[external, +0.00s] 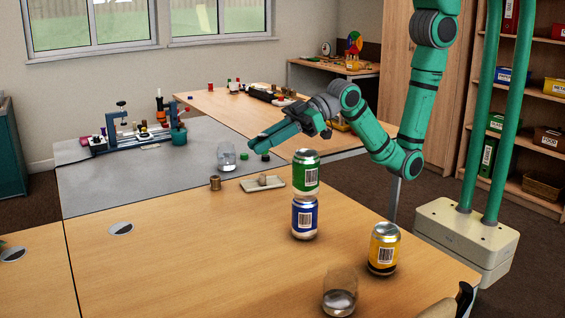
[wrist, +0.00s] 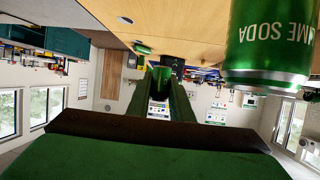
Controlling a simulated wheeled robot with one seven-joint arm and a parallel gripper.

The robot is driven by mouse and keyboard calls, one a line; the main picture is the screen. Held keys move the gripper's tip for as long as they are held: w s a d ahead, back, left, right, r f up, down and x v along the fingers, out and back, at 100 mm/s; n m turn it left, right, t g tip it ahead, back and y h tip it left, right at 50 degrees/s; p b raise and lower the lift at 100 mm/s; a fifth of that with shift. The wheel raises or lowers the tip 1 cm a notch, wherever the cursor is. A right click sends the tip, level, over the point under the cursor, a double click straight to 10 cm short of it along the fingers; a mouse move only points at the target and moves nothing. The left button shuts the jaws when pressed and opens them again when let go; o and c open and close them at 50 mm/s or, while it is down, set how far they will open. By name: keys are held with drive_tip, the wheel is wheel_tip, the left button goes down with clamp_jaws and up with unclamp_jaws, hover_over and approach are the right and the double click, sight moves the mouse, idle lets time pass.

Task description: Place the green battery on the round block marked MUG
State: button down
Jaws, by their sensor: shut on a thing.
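My gripper (external: 254,143) reaches left over the near edge of the grey mat, low above it. In the wrist view my gripper's fingers (wrist: 160,76) are shut on a small dark green thing, which I take to be the green battery (wrist: 172,64); the fingers hide most of it. Two small dark round pieces with green on them, one on the left (external: 244,157) and one on the right (external: 265,156), are on the mat below the gripper. No MUG lettering can be read, so I cannot tell which piece is the marked block.
A clear glass (external: 227,158) stands just left of the gripper. A small tray (external: 278,184) and a brown spool (external: 215,183) are nearer. A green can (external: 306,172) stands on a blue can (external: 305,218); a yellow can (external: 384,248) and another glass (external: 340,292) stand in front.

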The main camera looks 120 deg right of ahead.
drive_tip(key=s+d+f+m+h, duration=0.15)
drive_tip(key=s+d, duration=0.25)
drive_tip(key=d, duration=0.4)
drive_tip(key=s+d+f+m+g+h, duration=0.1)
drive_tip(key=s+d+h, duration=0.15)
drive_tip(key=d, duration=0.45)
drive_tip(key=s+d+f+m+h, duration=0.15)
drive_tip(key=s+d, duration=0.25)
drive_tip(key=d, duration=0.4)
hover_over(215, 177)
drive_tip(key=shift+y, duration=0.45)
drive_tip(key=f, duration=0.9)
drive_tip(key=shift+s+a, duration=0.1)
drive_tip(key=shift+s, duration=0.25)
drive_tip(key=shift+w+f, duration=0.35)
drive_tip(key=shift+f, duration=1.6)
drive_tip(key=shift+f, duration=0.15)
drive_tip(key=c, duration=1.6)
unclamp_jaws()
